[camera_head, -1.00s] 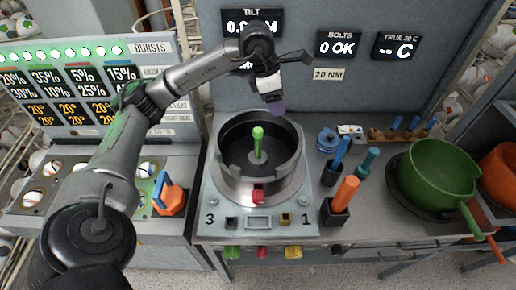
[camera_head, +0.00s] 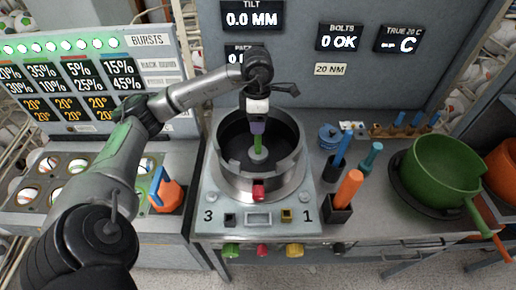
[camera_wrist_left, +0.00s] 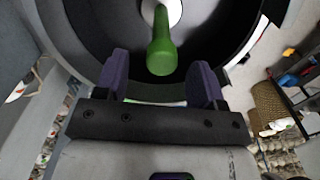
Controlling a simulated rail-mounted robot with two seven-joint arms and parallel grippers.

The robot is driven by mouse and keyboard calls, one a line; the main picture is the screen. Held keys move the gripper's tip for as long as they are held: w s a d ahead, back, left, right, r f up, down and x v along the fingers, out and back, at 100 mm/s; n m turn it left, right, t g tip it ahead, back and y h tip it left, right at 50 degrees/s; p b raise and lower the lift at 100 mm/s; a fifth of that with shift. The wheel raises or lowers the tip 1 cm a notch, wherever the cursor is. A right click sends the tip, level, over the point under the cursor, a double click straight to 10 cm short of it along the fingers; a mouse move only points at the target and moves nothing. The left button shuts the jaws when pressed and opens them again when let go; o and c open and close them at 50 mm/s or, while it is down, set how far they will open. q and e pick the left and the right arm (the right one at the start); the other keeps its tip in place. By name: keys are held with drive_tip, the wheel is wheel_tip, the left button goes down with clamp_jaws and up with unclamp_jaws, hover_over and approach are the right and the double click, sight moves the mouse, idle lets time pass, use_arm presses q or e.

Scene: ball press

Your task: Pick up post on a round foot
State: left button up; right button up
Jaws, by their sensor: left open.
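A green post (camera_head: 258,142) stands upright on a pale round foot (camera_head: 257,156) inside the dark round bowl of the press (camera_head: 232,165). My left gripper (camera_head: 257,126) is directly above the bowl, its purple fingers near the top of the post. In the left wrist view the green post (camera_wrist_left: 161,48) with its rounded top lies just ahead of the two purple fingers. Those fingers (camera_wrist_left: 159,82) are apart with nothing between them. The head view hides the post's top behind the gripper. My right gripper is not in view.
The metal bowl rim (camera_head: 297,170) surrounds the post. To the right stand an orange-handled tool (camera_head: 349,188) in a black holder, blue and teal handles, and a green pot (camera_head: 437,170).

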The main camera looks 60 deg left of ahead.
sight(258, 141)
use_arm(q)
drive_tip(key=shift+d+f+b, duration=0.1)
drive_tip(key=shift+f+b, duration=0.3)
drive_tip(key=shift+f, duration=2.3)
clamp_jaws()
